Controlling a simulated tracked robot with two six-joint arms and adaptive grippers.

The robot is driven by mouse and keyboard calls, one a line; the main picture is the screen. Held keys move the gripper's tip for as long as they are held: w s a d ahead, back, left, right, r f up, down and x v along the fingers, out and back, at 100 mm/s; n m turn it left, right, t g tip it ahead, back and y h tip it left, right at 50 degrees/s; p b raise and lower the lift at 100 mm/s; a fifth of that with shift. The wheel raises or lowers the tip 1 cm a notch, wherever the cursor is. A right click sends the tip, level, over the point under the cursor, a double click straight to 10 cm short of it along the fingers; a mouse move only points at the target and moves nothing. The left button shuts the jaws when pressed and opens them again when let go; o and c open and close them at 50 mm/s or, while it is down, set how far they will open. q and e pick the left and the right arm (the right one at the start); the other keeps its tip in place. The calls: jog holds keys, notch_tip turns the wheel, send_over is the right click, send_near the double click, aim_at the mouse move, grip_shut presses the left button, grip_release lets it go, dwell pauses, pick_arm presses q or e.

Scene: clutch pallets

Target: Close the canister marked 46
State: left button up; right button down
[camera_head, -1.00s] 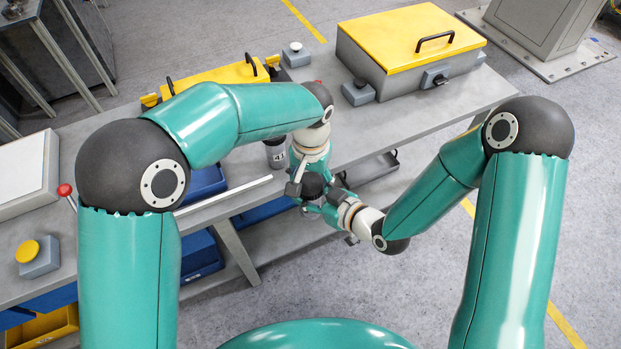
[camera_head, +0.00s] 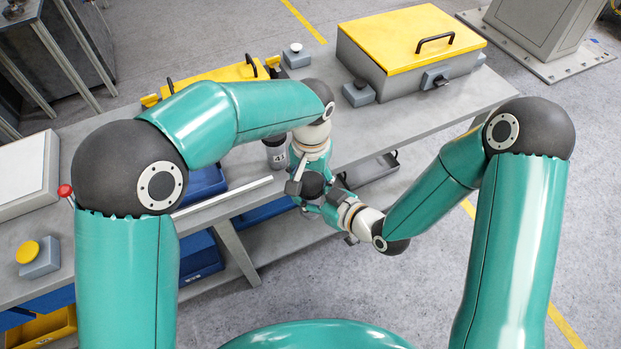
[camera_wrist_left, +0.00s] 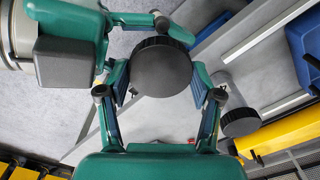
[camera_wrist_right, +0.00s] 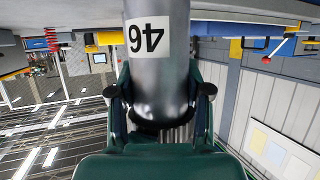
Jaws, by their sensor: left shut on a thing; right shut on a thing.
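The canister marked 46 (camera_wrist_right: 155,75) fills the middle of the right wrist view, its label upside down there. My right gripper (camera_wrist_right: 160,108) is shut on its metal body and holds it in front of the table. A round black lid (camera_wrist_left: 161,72) sits between the fingers of my left gripper (camera_wrist_left: 160,90), which is shut on it. In the head view the lid (camera_head: 312,184) is at the canister's top, where both grippers meet. The canister body is mostly hidden there, and I cannot tell whether the lid is fully seated.
Another dark-lidded canister (camera_head: 275,153), its number partly hidden, stands on the grey table (camera_head: 330,110) close behind my left gripper; it also shows in the left wrist view (camera_wrist_left: 240,122). A yellow-lidded box (camera_head: 410,40) stands at the back right. Blue bins (camera_head: 202,255) are under the table.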

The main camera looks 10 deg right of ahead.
pick_arm(q)
jog(key=shift+r, duration=0.15)
dwell(0.4)
jog(key=shift+o, duration=0.3)
jog(key=shift+w+a+f, duration=0.1)
jog(key=shift+f, duration=0.9)
dwell(0.3)
jog(key=shift+r, duration=0.35)
jog(key=shift+c, duration=0.5)
jog(key=shift+r, duration=0.1)
jog(key=shift+c, duration=1.1)
jog(key=shift+s+d+r, duration=0.2)
jog(key=shift+r, duration=0.3)
jog(key=shift+w+a+f, duration=0.1)
jog(key=shift+a+f, duration=0.05)
jog(key=shift+f, duration=0.75)
